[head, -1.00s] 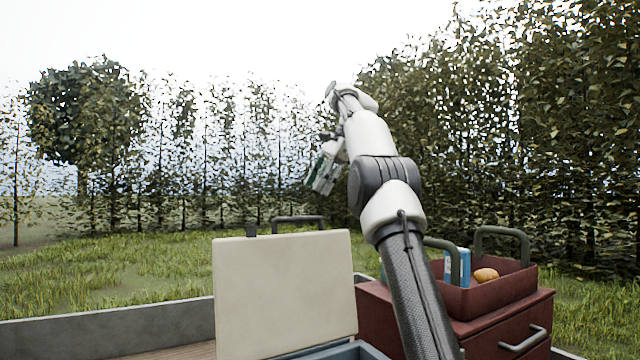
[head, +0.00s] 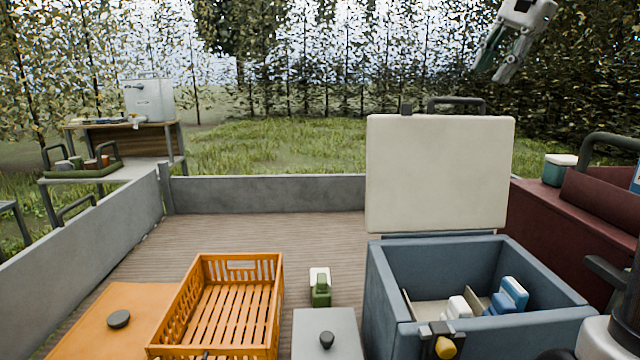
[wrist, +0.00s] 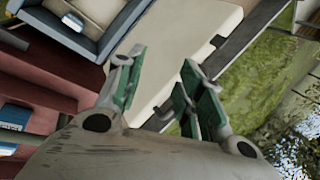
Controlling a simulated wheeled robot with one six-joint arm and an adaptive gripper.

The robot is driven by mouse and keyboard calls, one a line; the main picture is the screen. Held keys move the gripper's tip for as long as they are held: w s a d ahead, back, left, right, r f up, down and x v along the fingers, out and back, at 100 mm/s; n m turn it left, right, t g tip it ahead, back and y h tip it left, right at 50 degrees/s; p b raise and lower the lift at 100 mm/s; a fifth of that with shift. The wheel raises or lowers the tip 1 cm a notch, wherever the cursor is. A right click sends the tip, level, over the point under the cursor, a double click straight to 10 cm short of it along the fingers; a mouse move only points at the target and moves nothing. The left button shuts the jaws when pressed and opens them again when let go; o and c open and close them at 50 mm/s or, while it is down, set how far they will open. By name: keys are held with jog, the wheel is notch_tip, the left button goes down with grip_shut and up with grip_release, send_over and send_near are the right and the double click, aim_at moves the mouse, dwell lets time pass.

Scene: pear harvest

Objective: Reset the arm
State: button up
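My gripper (head: 507,56) hangs in the air at the top right of the head view, above and right of the open cooler lid. Its two green-padded fingers also show in the wrist view (wrist: 160,88), spread apart with nothing between them. Only the end of my arm shows at the top of the head view; the links between are out of frame.
A blue cooler box (head: 480,247) with its pale lid (head: 440,170) raised holds several small items. An empty orange crate (head: 281,290) stands left of it. A dark red cabinet (head: 560,220) is at right. Grey walls (head: 270,194) edge the wooden deck.

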jog(key=s+f+n+h, duration=0.3)
jog(key=s+f+n, duration=0.8)
jog(key=s+f, duration=1.5)
jog(key=shift+s+a+f+n+t, duration=0.3)
jog(key=shift+s+a, duration=0.15)
jog(key=shift+s, duration=0.2)
